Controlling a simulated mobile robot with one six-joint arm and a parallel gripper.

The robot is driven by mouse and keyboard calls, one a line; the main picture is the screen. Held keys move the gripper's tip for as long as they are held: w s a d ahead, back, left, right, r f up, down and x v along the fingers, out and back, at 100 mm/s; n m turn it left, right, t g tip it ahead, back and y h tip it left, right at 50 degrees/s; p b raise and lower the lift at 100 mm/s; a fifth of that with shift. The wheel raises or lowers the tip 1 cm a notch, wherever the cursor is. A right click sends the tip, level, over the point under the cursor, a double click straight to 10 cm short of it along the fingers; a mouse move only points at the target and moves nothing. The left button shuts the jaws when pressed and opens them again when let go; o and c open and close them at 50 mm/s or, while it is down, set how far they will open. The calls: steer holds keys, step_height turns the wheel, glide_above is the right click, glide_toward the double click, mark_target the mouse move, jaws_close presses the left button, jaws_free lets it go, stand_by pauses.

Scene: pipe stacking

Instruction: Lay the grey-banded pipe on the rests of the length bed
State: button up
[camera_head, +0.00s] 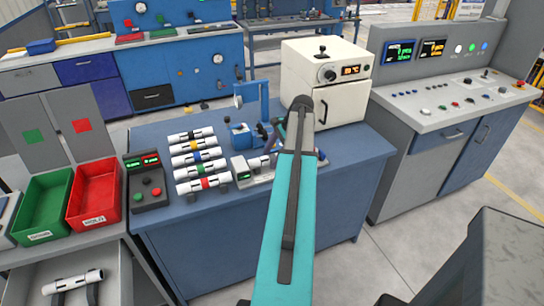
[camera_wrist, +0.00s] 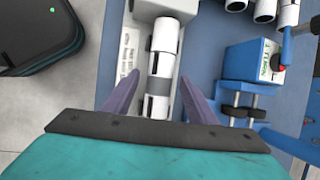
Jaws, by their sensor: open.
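A white pipe with a grey band (camera_wrist: 160,65) lies lengthwise along the pale length bed (camera_wrist: 125,45) in the wrist view. It seems to lie on the bed's rests, but the contact underneath is hidden. My gripper (camera_wrist: 160,76) is open, with one purple finger on each side of the pipe and gaps showing between fingers and pipe. In the head view the length bed (camera_head: 240,168) with its small display stands on the blue bench, and part of the pipe (camera_head: 258,162) shows on it. My teal arm hides most of my gripper there.
Several banded pipes (camera_head: 200,158) lie in a rack left of the bed. A blue device (camera_wrist: 250,62) stands close to the right in the wrist view. A white oven (camera_head: 325,80) is behind. Green (camera_head: 45,205) and red (camera_head: 95,190) bins and another pipe (camera_head: 72,282) are left.

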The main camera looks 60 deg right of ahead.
steer(key=b+v, duration=0.2)
steer(key=v, duration=1.1)
steer(key=shift+r, duration=0.3)
steer(key=shift+s, duration=0.1)
stand_by(0.5)
steer(key=shift+r, duration=0.1)
